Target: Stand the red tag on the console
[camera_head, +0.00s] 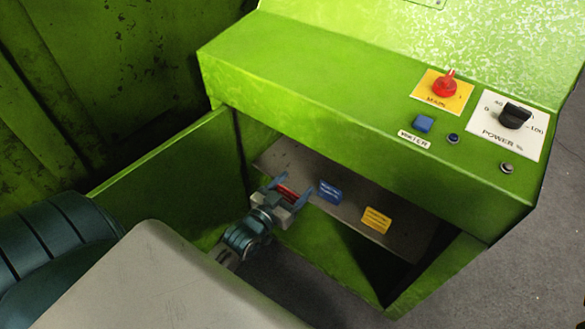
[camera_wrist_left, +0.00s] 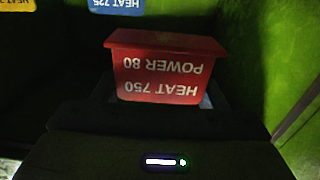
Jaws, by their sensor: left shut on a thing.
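My left gripper (camera_head: 285,192) reaches into the open compartment under the green console (camera_head: 330,112). It is shut on the red tag (camera_head: 288,190), which shows small between its fingers. In the left wrist view the red tag (camera_wrist_left: 163,68) fills the middle, with white lettering "HEAT 750 POWER 80" upside down in the picture. From these views I cannot tell whether the tag touches the shelf (camera_head: 345,208). My right gripper is not in view.
A blue tag (camera_head: 329,191) and a yellow tag (camera_head: 376,219) stand on the shelf to the right of my gripper. The console top holds a red main switch (camera_head: 446,87), a blue button (camera_head: 423,123) and a black power knob (camera_head: 515,115). Its left part is bare. An open green door (camera_head: 170,175) is at left.

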